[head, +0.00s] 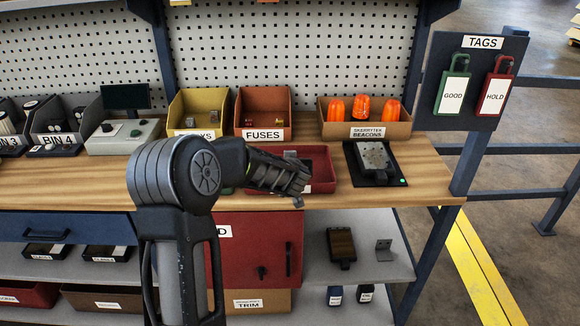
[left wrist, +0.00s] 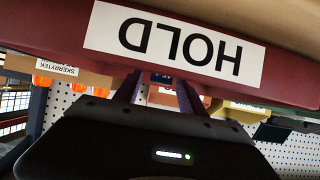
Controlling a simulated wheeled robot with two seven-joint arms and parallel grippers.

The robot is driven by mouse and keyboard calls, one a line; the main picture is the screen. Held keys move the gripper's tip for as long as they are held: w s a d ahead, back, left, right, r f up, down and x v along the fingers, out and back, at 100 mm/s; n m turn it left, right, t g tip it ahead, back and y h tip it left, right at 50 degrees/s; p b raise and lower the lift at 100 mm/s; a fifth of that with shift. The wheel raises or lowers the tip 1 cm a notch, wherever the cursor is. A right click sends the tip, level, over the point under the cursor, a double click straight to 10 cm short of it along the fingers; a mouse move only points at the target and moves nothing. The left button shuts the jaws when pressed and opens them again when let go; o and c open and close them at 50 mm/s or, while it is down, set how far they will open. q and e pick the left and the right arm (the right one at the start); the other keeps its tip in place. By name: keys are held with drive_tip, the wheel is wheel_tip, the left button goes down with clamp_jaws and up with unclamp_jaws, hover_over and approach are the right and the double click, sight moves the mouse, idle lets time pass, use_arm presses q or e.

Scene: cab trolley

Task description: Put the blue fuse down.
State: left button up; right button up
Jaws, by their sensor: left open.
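My left gripper (head: 300,180) is open at the red tray (head: 322,160) on the wooden bench, covering much of the tray's left and front. In the left wrist view, the tray's red wall with a HOLD label (left wrist: 177,42) fills the top, upside down. The gripper (left wrist: 160,92) shows its two fingers apart, their tips hidden behind that wall. I cannot make out the blue fuse in either view. A small dark blue patch shows between the fingers in the left wrist view, but I cannot tell what it is. My right gripper is not in view.
Behind the tray stand the orange FUSES bin (head: 263,110), a yellow bin (head: 199,112) and the beacons box (head: 365,125). A black pad (head: 376,178) with a grey metal part lies right of the tray. Bare wood (head: 430,180) shows at the bench's right end.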

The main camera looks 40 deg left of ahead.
use_arm(q)
drive_tip(key=v, duration=1.1)
drive_tip(key=shift+s+d+r+p, duration=0.1)
drive_tip(key=shift+s+d+p, duration=0.1)
drive_tip(key=shift+p, duration=0.2)
